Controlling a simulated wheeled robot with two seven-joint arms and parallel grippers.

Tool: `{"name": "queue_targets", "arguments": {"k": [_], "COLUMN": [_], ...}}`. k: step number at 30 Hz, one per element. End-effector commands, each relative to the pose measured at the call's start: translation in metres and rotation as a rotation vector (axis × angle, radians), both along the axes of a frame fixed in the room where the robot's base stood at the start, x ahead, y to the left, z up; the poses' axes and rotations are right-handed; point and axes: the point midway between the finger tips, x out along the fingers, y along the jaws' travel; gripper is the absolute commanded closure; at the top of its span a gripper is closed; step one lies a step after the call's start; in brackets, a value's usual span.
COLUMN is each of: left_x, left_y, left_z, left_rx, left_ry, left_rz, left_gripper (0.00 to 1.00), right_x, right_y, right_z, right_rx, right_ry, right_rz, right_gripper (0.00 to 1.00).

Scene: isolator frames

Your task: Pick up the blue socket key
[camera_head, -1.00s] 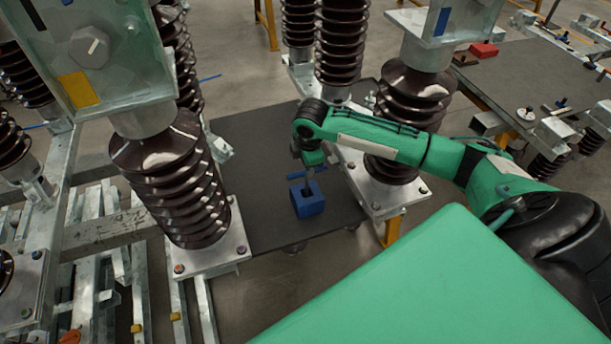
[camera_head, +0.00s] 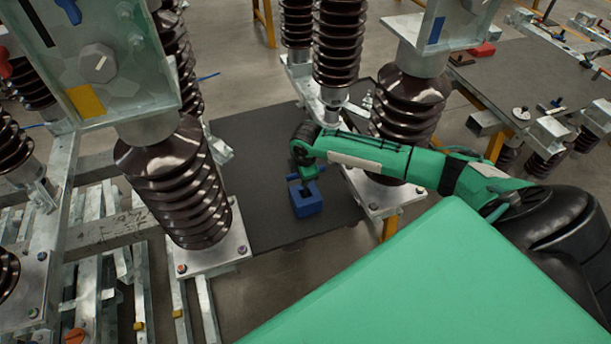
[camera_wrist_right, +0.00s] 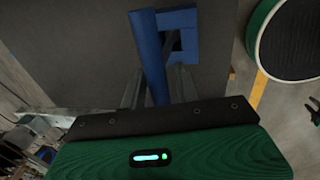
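The blue socket key stands in a blue block (camera_head: 307,203) on a dark tabletop, its crossbar partly covered by my right gripper (camera_head: 304,185). In the right wrist view, its long blue bar (camera_wrist_right: 149,55) runs down the picture between the two grey fingers of my right gripper (camera_wrist_right: 157,88). A narrow gap shows beside the bar, and the fingers look open around it. The square blue block with a dark opening (camera_wrist_right: 178,45) lies behind the bar. The lower end of the key is hidden. My left gripper is not in view.
Tall brown ribbed insulators stand left (camera_head: 182,185) and right (camera_head: 405,105) of the dark tabletop (camera_head: 262,150), close to my right arm. The tabletop left of the block is clear. Another table (camera_head: 545,75) with small parts stands at the far right.

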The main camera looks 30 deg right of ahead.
Motion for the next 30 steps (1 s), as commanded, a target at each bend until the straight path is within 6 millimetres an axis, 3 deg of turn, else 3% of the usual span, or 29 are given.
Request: {"name": "queue_targets", "arguments": {"k": [1, 4, 5, 20, 30], "left_x": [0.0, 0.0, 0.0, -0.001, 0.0], "left_y": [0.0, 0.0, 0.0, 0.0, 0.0], "left_z": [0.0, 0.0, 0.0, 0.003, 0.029], "left_rx": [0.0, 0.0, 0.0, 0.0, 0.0], "left_ry": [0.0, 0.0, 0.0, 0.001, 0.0], "left_rz": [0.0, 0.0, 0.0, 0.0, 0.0], "left_gripper": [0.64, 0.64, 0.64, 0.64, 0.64], "right_x": [0.0, 0.0, 0.0, 0.001, 0.002], "right_y": [0.0, 0.0, 0.0, -0.001, -0.001], "right_z": [0.0, 0.0, 0.0, 0.004, 0.032], "right_rx": [0.0, 0.0, 0.0, -0.001, -0.001], "right_ry": [0.0, 0.0, 0.0, -0.003, -0.005], "right_rz": [0.0, 0.0, 0.0, -0.001, -0.001], "right_gripper": [0.79, 0.99, 1.0, 1.0, 1.0]}}
